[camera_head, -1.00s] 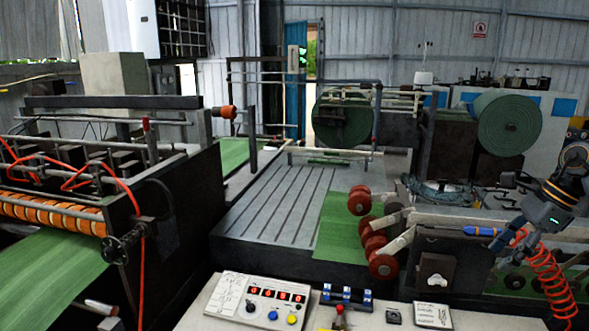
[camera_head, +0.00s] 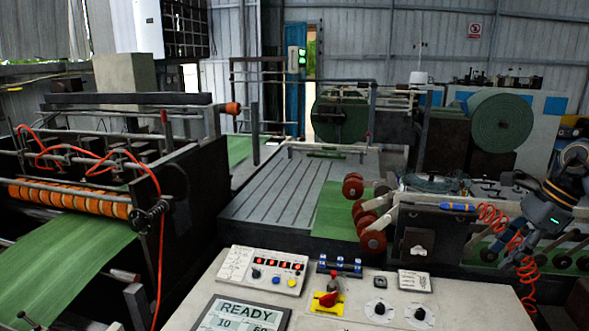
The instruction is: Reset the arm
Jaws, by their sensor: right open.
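My right arm comes in at the right edge. My right gripper (camera_head: 513,218) is open, its dark fingers spread in front of the low roller machine (camera_head: 414,245) on the right. I see nothing held between the fingers. My left gripper is not in view.
A green-web machine (camera_head: 100,210) stands left. A ribbed platform (camera_head: 275,196) and green rolls (camera_head: 502,122) lie beyond.

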